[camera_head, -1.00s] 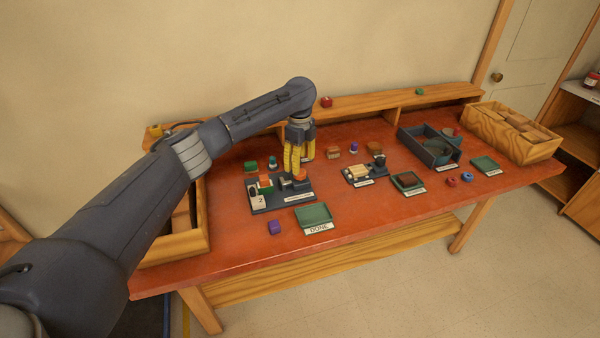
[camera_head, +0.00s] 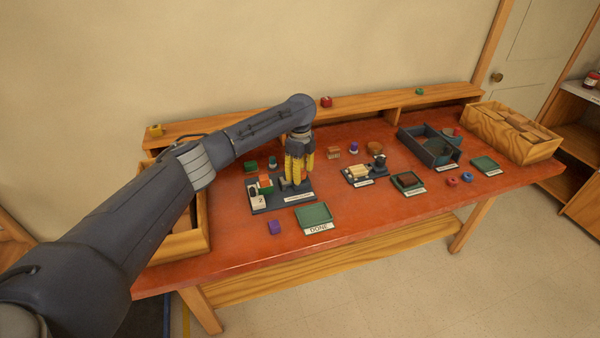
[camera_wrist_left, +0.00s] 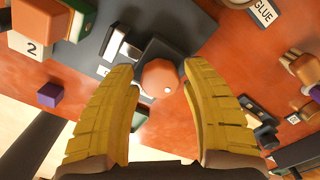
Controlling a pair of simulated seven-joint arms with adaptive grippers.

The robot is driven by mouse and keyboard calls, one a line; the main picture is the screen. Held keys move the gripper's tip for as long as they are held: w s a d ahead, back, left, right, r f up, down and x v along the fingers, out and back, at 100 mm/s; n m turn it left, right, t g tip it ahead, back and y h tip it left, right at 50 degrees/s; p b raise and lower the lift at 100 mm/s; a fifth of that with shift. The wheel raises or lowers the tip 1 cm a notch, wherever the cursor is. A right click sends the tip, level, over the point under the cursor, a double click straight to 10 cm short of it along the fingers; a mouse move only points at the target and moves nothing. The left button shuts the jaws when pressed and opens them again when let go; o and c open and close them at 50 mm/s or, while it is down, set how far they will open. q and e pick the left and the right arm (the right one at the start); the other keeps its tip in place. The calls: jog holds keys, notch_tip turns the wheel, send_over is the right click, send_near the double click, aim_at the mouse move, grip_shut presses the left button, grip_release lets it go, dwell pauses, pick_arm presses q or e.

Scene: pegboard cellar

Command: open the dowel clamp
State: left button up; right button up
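The dowel clamp (camera_head: 285,184) is a small dark grey fixture on a dark base plate (camera_head: 276,207) at the left of the red bench. Its round orange knob (camera_wrist_left: 160,77) shows in the left wrist view. My left gripper (camera_head: 299,183) points down over the clamp, with its yellow fingers on either side of the knob. In the left wrist view the fingers (camera_wrist_left: 160,68) are apart, with gaps visible beside the knob. In the head view the fingers hide the knob. My right gripper is in neither view.
A green DONE tray (camera_head: 314,214) and a purple cube (camera_head: 275,227) are in front. Other stations and a dark bin (camera_head: 427,151) lie to the right.

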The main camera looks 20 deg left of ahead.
pick_arm(q)
grip_shut()
jog(key=shift+n, duration=0.6)
jog(key=shift+o, duration=1.9)
grip_release()
notch_tip(320, 180, up, 12)
